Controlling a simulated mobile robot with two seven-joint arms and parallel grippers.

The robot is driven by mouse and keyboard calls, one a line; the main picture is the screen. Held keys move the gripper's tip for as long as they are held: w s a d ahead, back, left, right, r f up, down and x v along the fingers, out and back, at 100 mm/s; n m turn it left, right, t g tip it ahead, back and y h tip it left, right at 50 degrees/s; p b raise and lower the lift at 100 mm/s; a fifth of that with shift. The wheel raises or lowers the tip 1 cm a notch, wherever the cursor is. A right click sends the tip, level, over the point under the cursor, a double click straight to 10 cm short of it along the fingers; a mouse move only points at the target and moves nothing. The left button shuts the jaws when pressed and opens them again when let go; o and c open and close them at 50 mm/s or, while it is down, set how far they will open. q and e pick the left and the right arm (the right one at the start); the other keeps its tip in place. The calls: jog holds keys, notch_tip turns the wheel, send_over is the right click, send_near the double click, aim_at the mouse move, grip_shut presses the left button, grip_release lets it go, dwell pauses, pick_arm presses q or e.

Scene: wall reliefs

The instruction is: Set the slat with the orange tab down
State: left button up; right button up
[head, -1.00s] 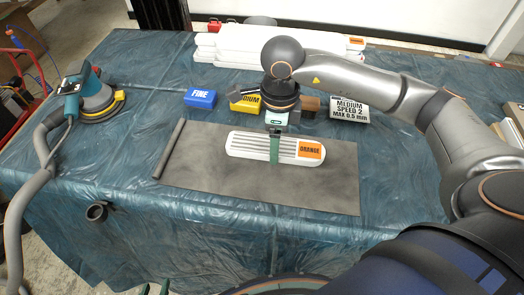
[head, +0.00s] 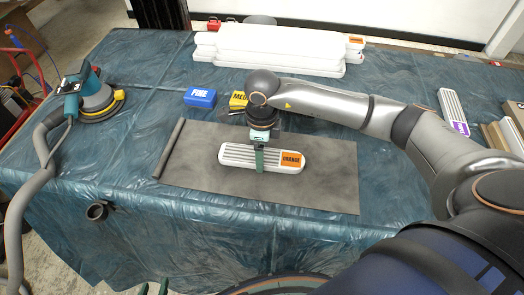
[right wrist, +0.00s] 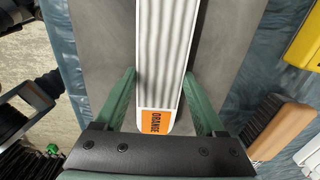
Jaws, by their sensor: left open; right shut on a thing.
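The white, grey-ribbed slat with the orange tab (head: 235,155) is over the dark grey mat (head: 320,190), its orange end to the right. In the right wrist view the slat (right wrist: 165,50) runs between the green fingers, its tab towards the palm. My right gripper (head: 260,160) is shut across the slat's middle, and it also shows in the right wrist view (right wrist: 161,75). I cannot tell whether the slat touches the mat. My left gripper (head: 155,289) shows only as green fingertips at the bottom edge, apart and empty.
Blue FINE (head: 200,98) and yellow (head: 238,100) blocks stand behind the mat. A rolled edge (head: 170,150) bounds the mat's left. A sander (head: 95,98) with hose is at left, stacked white pieces (head: 270,50) behind, a purple-tabbed slat (head: 453,108) at right. The mat's right part is clear.

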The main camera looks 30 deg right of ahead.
jog(key=o, duration=1.5)
jog(key=shift+f, duration=0.1)
notch_tip(320, 180, up, 12)
jog(key=shift+r, duration=0.2)
